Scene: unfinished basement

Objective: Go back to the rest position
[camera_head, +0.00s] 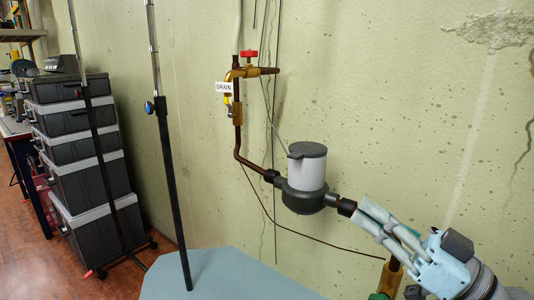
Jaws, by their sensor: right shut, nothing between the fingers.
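My right gripper (363,210) comes in from the lower right, with pale blue and white fingers. Its fingers are shut with nothing between them, pointing up and left. In the picture the fingertips lie beside the black coupling (346,207) on the pipe, right of the grey and white filter housing (307,173). I cannot tell whether they touch it. My left gripper is not in view.
A copper pipe (237,142) with a red-handled valve (249,56) and a DRAIN tag (223,87) runs along the wall. Stacked toolboxes (84,182) stand left. A brass fitting (391,277) sits below my gripper.

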